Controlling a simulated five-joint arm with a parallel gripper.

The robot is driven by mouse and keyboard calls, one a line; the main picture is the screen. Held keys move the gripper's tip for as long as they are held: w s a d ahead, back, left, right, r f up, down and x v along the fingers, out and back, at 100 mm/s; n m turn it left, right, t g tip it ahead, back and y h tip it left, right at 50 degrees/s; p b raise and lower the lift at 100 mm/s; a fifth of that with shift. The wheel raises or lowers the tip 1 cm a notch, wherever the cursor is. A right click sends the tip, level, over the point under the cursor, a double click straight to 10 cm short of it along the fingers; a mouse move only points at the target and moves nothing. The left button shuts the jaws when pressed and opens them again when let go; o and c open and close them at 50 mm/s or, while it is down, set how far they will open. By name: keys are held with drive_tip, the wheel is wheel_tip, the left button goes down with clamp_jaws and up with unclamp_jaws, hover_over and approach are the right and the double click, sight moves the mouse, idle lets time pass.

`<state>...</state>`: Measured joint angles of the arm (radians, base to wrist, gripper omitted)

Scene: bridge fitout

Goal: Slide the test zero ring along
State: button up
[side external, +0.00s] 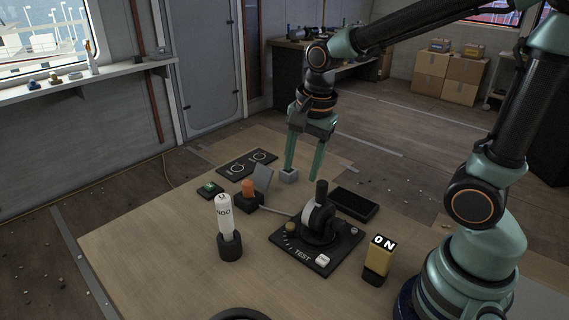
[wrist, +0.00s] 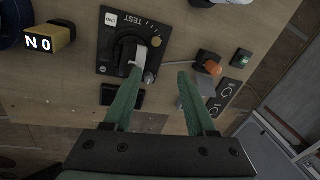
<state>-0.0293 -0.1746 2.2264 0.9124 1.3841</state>
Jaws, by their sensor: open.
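A black panel marked TEST (side external: 302,256) lies on the wooden table and carries a dial unit with a pale, ring-like curved face (side external: 318,217) and an upright black handle (side external: 321,192). In the wrist view the pale curved face (wrist: 139,58) shows close to the left fingertip. I cannot tell for sure which part is the test zero ring. My gripper (side external: 304,173) points down behind the panel, its two green fingers apart and nothing seen held.
A white cylinder (side external: 226,218) and a yellow ON block (side external: 377,262) flank the panel. The front left table is clear.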

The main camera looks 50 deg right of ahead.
sight(290, 225)
drive_tip(key=f+m, duration=0.3)
drive_tip(key=f, duration=0.3)
drive_tip(key=w+f+m+g, duration=0.1)
drive_tip(key=f+m, duration=0.2)
drive_tip(key=f, duration=0.2)
drive_tip(key=w+f+m+g, duration=0.1)
drive_tip(key=f+m, duration=0.2)
drive_tip(key=f, duration=0.3)
drive_tip(key=shift+a+f, duration=0.3)
drive_tip(key=shift+a, duration=0.05)
drive_tip(key=shift+c, duration=0.4)
clamp_jaws()
